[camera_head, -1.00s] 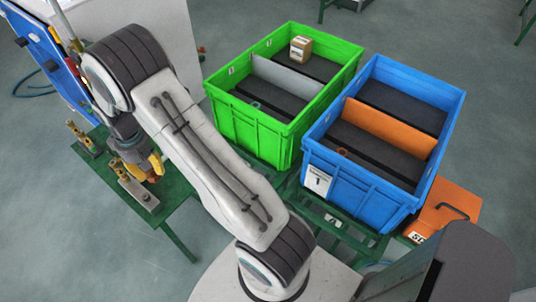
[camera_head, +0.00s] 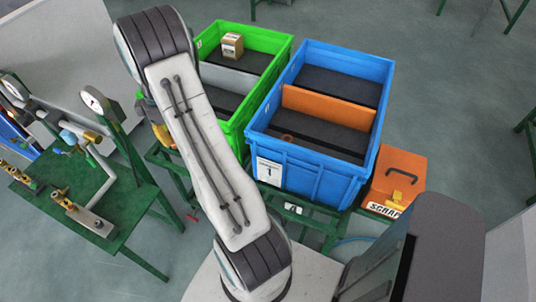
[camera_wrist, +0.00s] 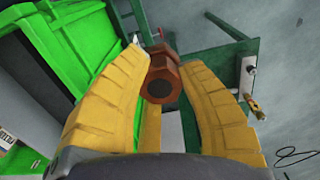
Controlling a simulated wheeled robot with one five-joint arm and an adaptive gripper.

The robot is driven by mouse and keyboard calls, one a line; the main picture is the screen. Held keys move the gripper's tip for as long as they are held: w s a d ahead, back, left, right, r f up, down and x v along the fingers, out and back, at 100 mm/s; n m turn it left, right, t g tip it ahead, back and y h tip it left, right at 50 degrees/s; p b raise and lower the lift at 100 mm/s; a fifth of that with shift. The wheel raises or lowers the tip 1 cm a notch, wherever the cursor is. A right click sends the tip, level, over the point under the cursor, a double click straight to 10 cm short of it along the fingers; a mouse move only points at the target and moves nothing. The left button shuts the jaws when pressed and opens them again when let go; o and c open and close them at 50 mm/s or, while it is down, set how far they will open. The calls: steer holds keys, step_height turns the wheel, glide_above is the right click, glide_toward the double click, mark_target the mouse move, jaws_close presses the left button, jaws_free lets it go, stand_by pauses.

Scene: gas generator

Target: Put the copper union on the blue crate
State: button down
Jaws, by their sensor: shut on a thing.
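The copper union (camera_wrist: 162,80) is a brown-copper hex fitting with a round bore, held between the yellow fingers of my gripper (camera_wrist: 160,72) in the wrist view. In the head view my gripper (camera_head: 162,128) is mostly hidden behind my arm, beside the left side of the green crate; the union is not visible there. The blue crate (camera_head: 318,184) stands right of the green one, with an orange divider (camera_head: 328,108) splitting it into a back and a front compartment. A small copper-coloured ring (camera_head: 287,137) lies in its front compartment.
The green crate (camera_head: 229,133) stands between my gripper and the blue crate and holds a small cardboard box (camera_head: 232,45). A green table (camera_head: 130,205) with brass fittings and gauges is at left. An orange toolbox (camera_head: 397,178) sits right of the blue crate.

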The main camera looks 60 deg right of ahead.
steer(key=s+d+r+b, duration=0.1)
steer(key=s+d+b, duration=0.1)
steer(key=s+d, duration=1)
step_height(320, 180, up, 3)
steer(key=n+b, duration=0.1)
steer(key=b, duration=0.2)
glide_above(333, 155)
steer(key=w+a, duration=0.4)
steer(key=shift+n, duration=0.3)
steer(key=shift+s+f+b, duration=0.4)
steer(key=shift+s+f, duration=0.35)
steer(key=shift+f, duration=2)
steer(key=shift+s+f+b, duration=0.45)
steer(key=shift+s+f, duration=0.25)
steer(key=shift+f, duration=2.1)
steer(key=shift+s+f+b, duration=0.4)
steer(key=shift+s+f, duration=0.35)
steer(key=shift+f, duration=2)
steer(key=shift+f, duration=0.1)
steer(key=c, duration=0.9)
jaws_free()
